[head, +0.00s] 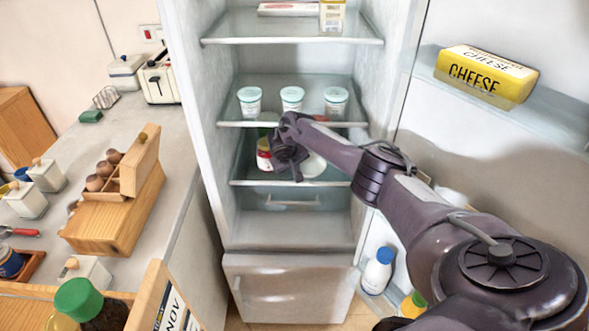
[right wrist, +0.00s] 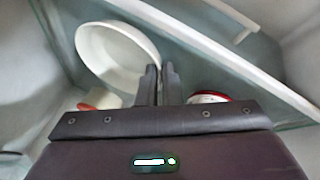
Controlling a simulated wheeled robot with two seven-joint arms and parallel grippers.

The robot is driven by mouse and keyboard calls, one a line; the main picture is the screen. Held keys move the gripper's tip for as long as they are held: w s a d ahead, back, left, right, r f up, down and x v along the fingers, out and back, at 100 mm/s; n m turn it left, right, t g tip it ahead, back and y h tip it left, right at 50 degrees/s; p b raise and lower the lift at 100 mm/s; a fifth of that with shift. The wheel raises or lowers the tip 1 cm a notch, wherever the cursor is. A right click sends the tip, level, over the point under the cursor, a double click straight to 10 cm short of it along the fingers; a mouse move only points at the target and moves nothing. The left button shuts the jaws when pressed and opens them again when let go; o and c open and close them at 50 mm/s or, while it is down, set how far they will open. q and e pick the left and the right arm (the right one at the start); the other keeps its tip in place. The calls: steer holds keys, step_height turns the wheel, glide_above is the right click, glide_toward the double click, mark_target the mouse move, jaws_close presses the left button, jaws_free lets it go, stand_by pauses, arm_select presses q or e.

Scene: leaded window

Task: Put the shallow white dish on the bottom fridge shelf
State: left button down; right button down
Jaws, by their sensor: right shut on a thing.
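The shallow white dish (head: 315,165) is inside the open fridge, partly hidden by my right arm. In the right wrist view the dish (right wrist: 118,55) is tilted, with its rim at my fingers. My right gripper (right wrist: 160,82) is shut on that rim; it also shows in the head view (head: 289,172), reaching in at the lowest glass shelf (head: 245,183). I cannot tell whether the dish touches the shelf. My left gripper is not in view.
A jar with a red band (head: 263,155) stands left of my gripper on the lowest shelf. Several white tubs (head: 292,98) stand on the shelf above. The fridge door (head: 480,155) is open at right, with a cheese pack (head: 487,75) on it. The counter lies left.

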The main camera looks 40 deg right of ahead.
steer(key=shift+f, duration=0.15)
steer(key=c, duration=1.6)
jaws_free()
steer(key=shift+a+r, duration=0.1)
steer(key=shift+r, duration=0.2)
steer(key=p+v, duration=0.1)
steer(key=v, duration=1)
steer(key=shift+s+a+r, duration=0.1)
steer(key=shift+a+r, duration=0.05)
steer(key=shift+r, duration=0.15)
